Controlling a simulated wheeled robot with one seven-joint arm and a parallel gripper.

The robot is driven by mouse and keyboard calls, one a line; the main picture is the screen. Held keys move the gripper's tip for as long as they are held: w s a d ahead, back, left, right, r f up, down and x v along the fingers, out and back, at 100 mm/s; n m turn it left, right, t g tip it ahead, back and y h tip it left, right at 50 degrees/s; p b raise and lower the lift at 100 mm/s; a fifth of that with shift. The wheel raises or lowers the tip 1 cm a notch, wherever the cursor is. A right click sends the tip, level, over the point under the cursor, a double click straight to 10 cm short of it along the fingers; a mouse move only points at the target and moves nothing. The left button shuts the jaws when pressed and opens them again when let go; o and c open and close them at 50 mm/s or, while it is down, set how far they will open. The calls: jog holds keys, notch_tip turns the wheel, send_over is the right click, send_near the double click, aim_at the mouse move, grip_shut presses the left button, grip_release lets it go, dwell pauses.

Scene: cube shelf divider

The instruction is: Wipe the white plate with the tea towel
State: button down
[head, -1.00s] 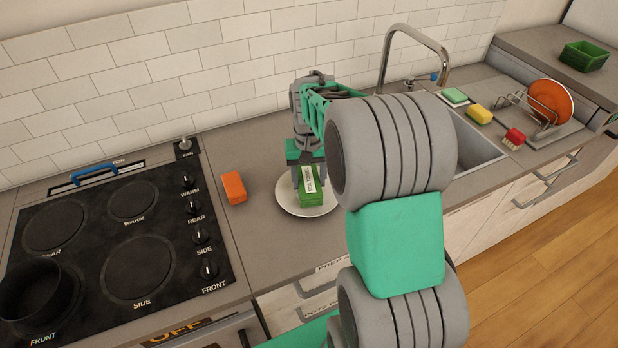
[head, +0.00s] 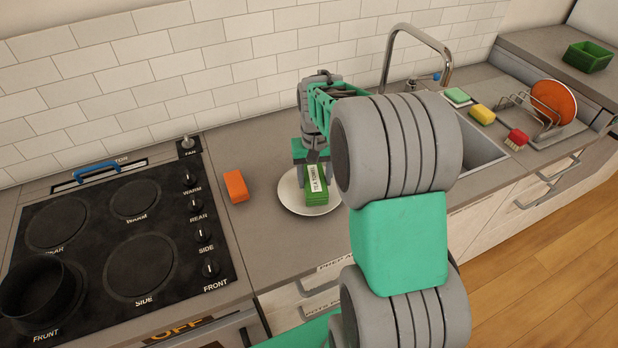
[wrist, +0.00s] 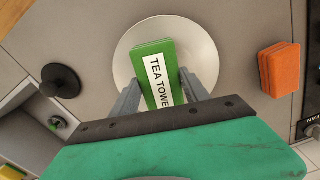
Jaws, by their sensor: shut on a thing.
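The white plate (head: 290,199) lies on the counter between the stove and the sink. It also shows in the wrist view (wrist: 203,45). The tea towel (head: 313,197) is a green block with a white label; in the wrist view (wrist: 152,46) it sits over the plate between my fingers. My gripper (wrist: 160,95) is shut on the tea towel and points down over the plate. Whether the towel's underside touches the plate is hard to tell.
An orange block (head: 236,186) lies left of the plate, beside the stove (head: 120,235) with a dark pot (head: 40,295). To the right are the sink (head: 482,150), a tap (head: 418,45), a green-and-white sponge (head: 457,96), a yellow sponge (head: 481,114), a red brush (head: 516,139) and a rack holding an orange plate (head: 553,100).

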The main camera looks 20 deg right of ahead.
dwell(0.3)
jog(key=shift+w+a, duration=0.15)
jog(key=shift+a, duration=0.35)
jog(key=shift+w+a, duration=0.15)
jog(key=shift+a, duration=0.35)
jog(key=shift+s+d+r, duration=0.1)
jog(key=shift+s+d, duration=0.05)
jog(key=shift+d, duration=0.4)
jog(key=shift+s+d, duration=0.15)
jog(key=shift+d, duration=0.35)
jog(key=shift+a, duration=0.1)
jog(key=shift+w+a, duration=0.3)
jog(key=shift+a, duration=0.65)
